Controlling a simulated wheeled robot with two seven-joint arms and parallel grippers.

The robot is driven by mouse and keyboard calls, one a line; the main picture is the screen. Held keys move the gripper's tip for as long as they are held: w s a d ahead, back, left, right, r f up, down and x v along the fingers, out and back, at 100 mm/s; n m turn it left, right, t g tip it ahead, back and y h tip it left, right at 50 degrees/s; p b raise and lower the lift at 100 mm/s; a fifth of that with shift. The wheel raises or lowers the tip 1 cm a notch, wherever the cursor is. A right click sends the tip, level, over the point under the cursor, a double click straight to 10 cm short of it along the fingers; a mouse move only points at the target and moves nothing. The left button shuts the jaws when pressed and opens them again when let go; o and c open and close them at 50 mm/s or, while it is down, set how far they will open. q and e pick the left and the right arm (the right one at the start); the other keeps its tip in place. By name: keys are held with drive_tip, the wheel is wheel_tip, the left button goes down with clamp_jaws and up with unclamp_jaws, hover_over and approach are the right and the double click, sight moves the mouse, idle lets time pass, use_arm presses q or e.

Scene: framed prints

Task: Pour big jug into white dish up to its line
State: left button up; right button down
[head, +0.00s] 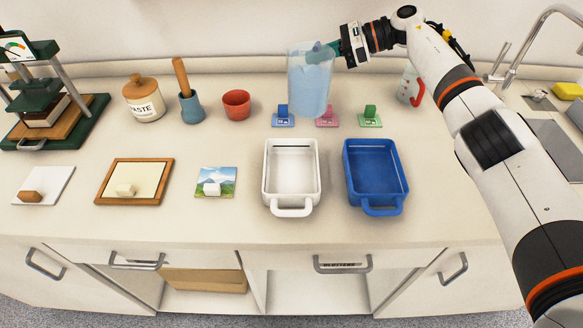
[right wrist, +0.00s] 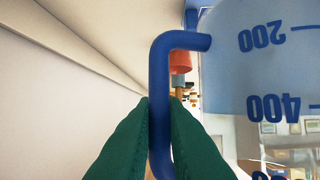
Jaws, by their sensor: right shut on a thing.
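The big jug (head: 311,82) is clear with light blue liquid in it. It is upright behind the white dish and appears raised over the counter. My right gripper (head: 338,52) is shut on its handle. In the right wrist view the blue handle (right wrist: 160,100) is between the green fingers (right wrist: 160,125), and the jug wall (right wrist: 230,70) shows blue 200 and 400 marks. The white dish (head: 292,211) stands on the counter, with a dark line on its inner back wall; it looks empty. My left gripper is not in view.
A blue dish (head: 376,208) stands right of the white dish. Small blue (head: 282,115), pink (head: 327,116) and green (head: 370,115) stands are behind them. A small jug with red handle (head: 408,88) is farther right. A red cup (head: 236,104) and mortar (head: 192,107) are left.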

sight(318, 57)
drive_tip(key=shift+r, duration=0.2)
drive_tip(key=shift+s+d+r+n+p, duration=0.1)
drive_tip(key=shift+s+r+n+p, duration=0.15)
drive_tip(key=shift+p, duration=0.65)
drive_tip(key=shift+s+r+n+t+h+p, duration=0.1)
drive_tip(key=shift+s+n+t+h+p, duration=0.35)
drive_tip(key=shift+p, duration=0.45)
drive_tip(key=shift+s+a+n+t+p, duration=0.15)
drive_tip(key=shift+s+n+t+p, duration=0.1)
drive_tip(key=shift+s+n+p, duration=0.25)
drive_tip(key=shift+s+a+n+t+p, duration=0.15)
drive_tip(key=shift+s+n+t+p, duration=0.1)
drive_tip(key=shift+p, duration=0.4)
drive_tip(key=shift+s+a+n+t+p, duration=0.25)
drive_tip(key=shift+s+n+t+p, duration=0.1)
drive_tip(key=shift+s+p, duration=0.5)
drive_tip(key=shift+s+a+r+n+p, duration=0.15)
drive_tip(key=shift+s+n+p, duration=0.2)
drive_tip(key=shift+p, duration=0.75)
drive_tip(key=shift+s+t+h, duration=0.25)
drive_tip(key=shift+t, duration=0.05)
drive_tip(key=shift+s, duration=0.1)
drive_tip(key=shift+a, duration=0.1)
